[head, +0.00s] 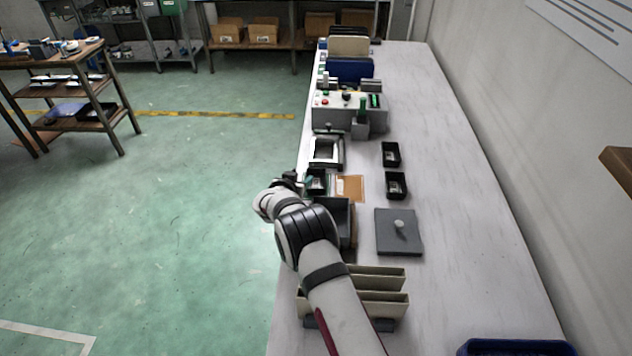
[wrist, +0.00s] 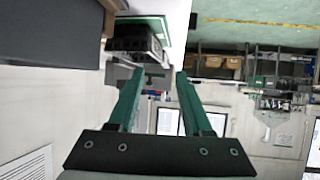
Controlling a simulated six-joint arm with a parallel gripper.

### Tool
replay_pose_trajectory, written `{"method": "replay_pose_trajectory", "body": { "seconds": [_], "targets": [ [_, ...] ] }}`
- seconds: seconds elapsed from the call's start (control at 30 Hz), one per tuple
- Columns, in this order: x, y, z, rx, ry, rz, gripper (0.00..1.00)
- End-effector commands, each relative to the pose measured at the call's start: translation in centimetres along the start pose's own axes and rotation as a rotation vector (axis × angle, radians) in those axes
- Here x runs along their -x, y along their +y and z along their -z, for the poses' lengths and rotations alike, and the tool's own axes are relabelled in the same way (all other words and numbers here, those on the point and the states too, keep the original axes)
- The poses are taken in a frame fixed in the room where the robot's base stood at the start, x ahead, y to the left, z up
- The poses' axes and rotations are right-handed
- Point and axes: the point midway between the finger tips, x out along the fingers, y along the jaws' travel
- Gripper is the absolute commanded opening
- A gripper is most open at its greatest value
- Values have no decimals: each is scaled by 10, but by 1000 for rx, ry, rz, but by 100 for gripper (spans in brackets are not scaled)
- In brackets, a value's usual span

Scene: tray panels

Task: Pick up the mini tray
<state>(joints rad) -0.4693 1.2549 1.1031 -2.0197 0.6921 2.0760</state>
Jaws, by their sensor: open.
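Several small black mini trays holding small parts stand on the white bench in the head view. One mini tray (head: 317,187) is beside my gripper (head: 290,181), at the bench's left edge. Two more, a far one (head: 391,154) and a near one (head: 396,186), stand further right. I cannot tell which one the task means. In the wrist view my gripper (wrist: 160,73) shows two green fingers, spread apart with nothing held between them. A dark slotted object (wrist: 131,41) with a green edge shows beyond the left fingertip; I cannot tell what it is.
A white-framed fixture (head: 326,150) and an orange-brown panel (head: 350,188) are close to my gripper. A grey plate with a knob (head: 384,235) and cream upright dividers (head: 390,275) stand nearer. The bench's right side is mostly clear.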

Motion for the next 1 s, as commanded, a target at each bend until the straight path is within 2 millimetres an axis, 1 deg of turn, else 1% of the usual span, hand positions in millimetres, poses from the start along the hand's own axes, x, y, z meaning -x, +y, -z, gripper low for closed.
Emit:
{"method": "replay_pose_trajectory", "body": {
  "seconds": [0.17, 0.3, 0.4, 0.57, 0.8, 0.83, 0.87, 1.0],
  "targets": [
    [-17, 1, -2, 0, 1, -1, 50],
    [-41, 3, -11, -2, -1, -1, 50],
    [-51, 2, -10, -1, -1, -2, 50],
    [-59, 2, -9, -1, 0, -1, 50],
    [-60, 2, -8, 0, 0, -1, 50],
    [-60, 2, -8, 0, 0, -1, 48],
    [-60, 2, -8, 0, 0, -1, 42],
    [-60, 2, -8, 0, 0, -1, 17]
  ]
}}
